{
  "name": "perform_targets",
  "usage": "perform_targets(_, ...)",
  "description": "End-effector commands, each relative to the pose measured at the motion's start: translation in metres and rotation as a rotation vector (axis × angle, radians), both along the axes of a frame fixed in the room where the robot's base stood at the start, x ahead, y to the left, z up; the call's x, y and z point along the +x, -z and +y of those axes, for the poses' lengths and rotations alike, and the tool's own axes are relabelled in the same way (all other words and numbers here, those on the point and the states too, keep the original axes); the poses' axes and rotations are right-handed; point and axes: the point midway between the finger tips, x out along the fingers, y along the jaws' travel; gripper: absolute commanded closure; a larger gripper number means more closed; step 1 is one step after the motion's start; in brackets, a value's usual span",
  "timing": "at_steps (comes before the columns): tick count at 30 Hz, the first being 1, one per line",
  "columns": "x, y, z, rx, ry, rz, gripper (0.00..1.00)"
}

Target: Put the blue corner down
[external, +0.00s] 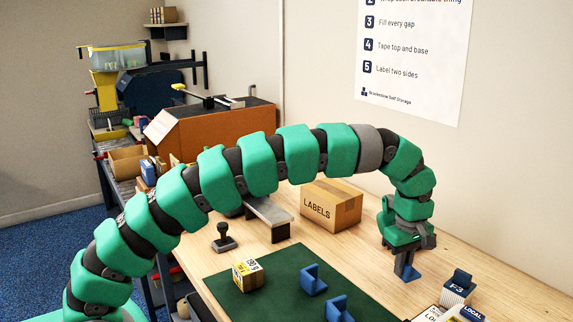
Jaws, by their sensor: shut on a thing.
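My gripper (405,250) points down over the right part of the wooden table and is shut on a blue corner (409,273). The corner's blue lower part shows below the fingers; its upper part is hidden by them. It is at or just above the bare wood, and I cannot tell whether it touches. Two more blue corners, one farther back (313,281) and one nearer the front (338,309), stand on the green mat (222,289) to the left of my gripper.
A small yellow and white box (247,275) sits on the mat. A black stamp (223,238) and a grey stand (268,212) are behind it. A LABELS carton (331,205) stands near the wall. A blue F3 item (458,287) and label stacks (462,314) lie at right.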

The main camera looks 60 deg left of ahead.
Motion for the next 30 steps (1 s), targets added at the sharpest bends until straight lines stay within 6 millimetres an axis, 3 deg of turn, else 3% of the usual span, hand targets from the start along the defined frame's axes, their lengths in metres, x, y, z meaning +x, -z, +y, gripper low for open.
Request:
perform_targets(6,0.001,-0.044,-0.001,-0.003,0.0,-0.004,1.0)
perform_targets(12,0.0,-0.068,0.0,0.0,-0.001,0.0,1.0)
perform_targets(20,-0.005,-0.073,0.0,0.001,0.001,0.003,1.0)
perform_targets(30,-0.05,-0.089,-0.001,0.001,0.011,0.001,1.0)
